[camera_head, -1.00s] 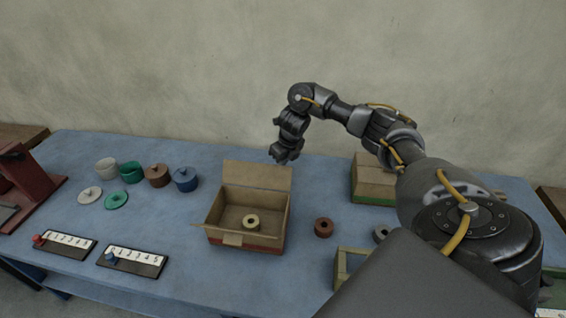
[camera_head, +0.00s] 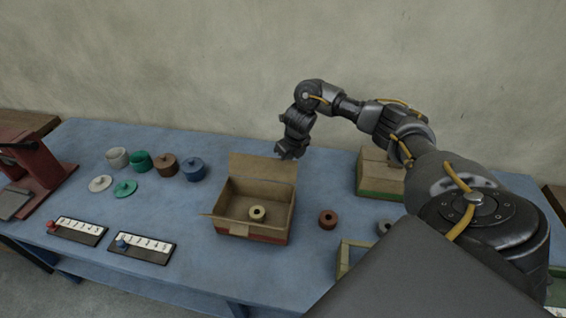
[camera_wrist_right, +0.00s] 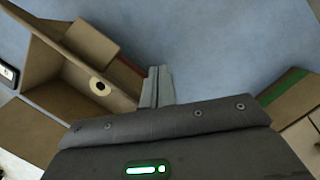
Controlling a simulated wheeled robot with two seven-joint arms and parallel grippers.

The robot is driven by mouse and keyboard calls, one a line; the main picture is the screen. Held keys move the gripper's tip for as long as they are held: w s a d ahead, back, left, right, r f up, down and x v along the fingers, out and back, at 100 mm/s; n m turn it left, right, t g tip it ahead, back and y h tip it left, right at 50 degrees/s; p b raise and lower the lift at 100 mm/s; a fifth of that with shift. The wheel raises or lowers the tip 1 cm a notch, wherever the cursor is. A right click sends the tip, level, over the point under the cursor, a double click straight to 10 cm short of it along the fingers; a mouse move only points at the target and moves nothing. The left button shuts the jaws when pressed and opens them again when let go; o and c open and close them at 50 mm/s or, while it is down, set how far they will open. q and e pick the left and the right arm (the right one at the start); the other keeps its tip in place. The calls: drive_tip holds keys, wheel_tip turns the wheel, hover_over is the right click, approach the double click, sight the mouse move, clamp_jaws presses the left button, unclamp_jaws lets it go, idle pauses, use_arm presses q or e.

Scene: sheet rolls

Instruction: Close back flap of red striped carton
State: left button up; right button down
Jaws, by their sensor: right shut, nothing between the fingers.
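The open carton (camera_head: 250,236) with a red stripe low on its walls stands on the blue table. Its back flap (camera_head: 262,167) stands up along the far side. A cream roll (camera_head: 257,213) lies inside; it also shows in the right wrist view (camera_wrist_right: 100,87). My right gripper (camera_head: 290,154) is shut and empty, just behind the top right part of the back flap; whether it touches cannot be told. In the right wrist view its fingers (camera_wrist_right: 157,86) point at bare table beside the carton (camera_wrist_right: 60,98). My left gripper is not in view.
A green-striped carton (camera_head: 381,175) stands to the right. A reddish-brown roll (camera_head: 328,219) lies between. The wall rises behind the table.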

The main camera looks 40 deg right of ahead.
drive_tip(key=s+a+r+p, duration=0.1)
drive_tip(key=s+a+p, duration=0.5)
drive_tip(key=a+p, duration=0.1)
drive_tip(key=shift+s+a, duration=0.2)
drive_tip(key=shift+a, duration=0.25)
idle(0.6)
drive_tip(key=shift+r, duration=0.1)
idle(0.6)
drive_tip(key=w+p+v, duration=0.2)
drive_tip(key=v, duration=0.6)
drive_tip(key=shift+r, duration=0.5)
idle(0.3)
